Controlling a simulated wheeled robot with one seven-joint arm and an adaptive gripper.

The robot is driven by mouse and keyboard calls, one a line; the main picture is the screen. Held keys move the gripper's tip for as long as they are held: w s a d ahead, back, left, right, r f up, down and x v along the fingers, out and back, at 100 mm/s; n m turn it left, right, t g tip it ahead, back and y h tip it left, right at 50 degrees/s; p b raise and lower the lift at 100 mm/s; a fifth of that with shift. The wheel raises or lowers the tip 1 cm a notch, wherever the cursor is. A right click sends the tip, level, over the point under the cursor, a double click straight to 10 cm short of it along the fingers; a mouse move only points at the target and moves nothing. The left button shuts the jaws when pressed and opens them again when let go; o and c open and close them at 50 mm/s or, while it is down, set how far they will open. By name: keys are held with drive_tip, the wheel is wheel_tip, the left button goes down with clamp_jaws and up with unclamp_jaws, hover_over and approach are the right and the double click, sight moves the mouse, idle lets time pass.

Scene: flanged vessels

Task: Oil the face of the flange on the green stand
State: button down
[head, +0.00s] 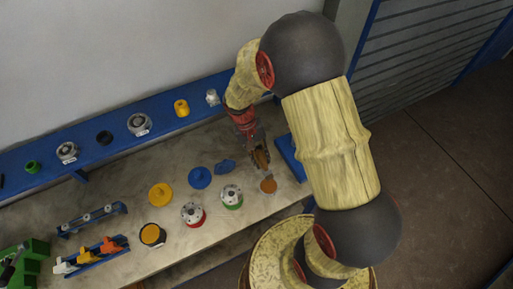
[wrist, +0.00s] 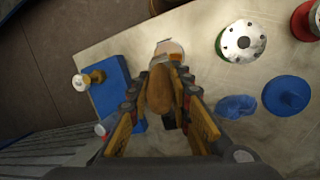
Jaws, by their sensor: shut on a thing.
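The green stand (head: 232,206) carries a grey round flange (head: 231,194) with bolt holes and a dark centre hole, face up on the bench. In the wrist view this flange (wrist: 242,41) is at the top right. My gripper (head: 261,157) is shut on a brown, rounded tool (wrist: 160,92), to the right of the green stand.
A red stand with a similar flange (head: 193,213) is left of the green one. A blue disc (head: 199,177), blue lump (head: 225,166) and yellow disc (head: 160,194) lie behind. A blue shelf (head: 85,151) runs behind.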

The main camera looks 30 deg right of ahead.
drive_tip(key=shift+s+f+b, duration=0.1)
drive_tip(key=shift+f+b, duration=0.2)
drive_tip(key=shift+f, duration=0.05)
drive_tip(key=shift+f+b, duration=1.75)
drive_tip(key=shift+f, duration=0.85)
drive_tip(key=shift+f+b, duration=0.3)
drive_tip(key=shift+f, duration=0.25)
drive_tip(key=shift+r+p, duration=2.45)
drive_tip(key=shift+r, duration=1.15)
drive_tip(key=shift+f, duration=0.1)
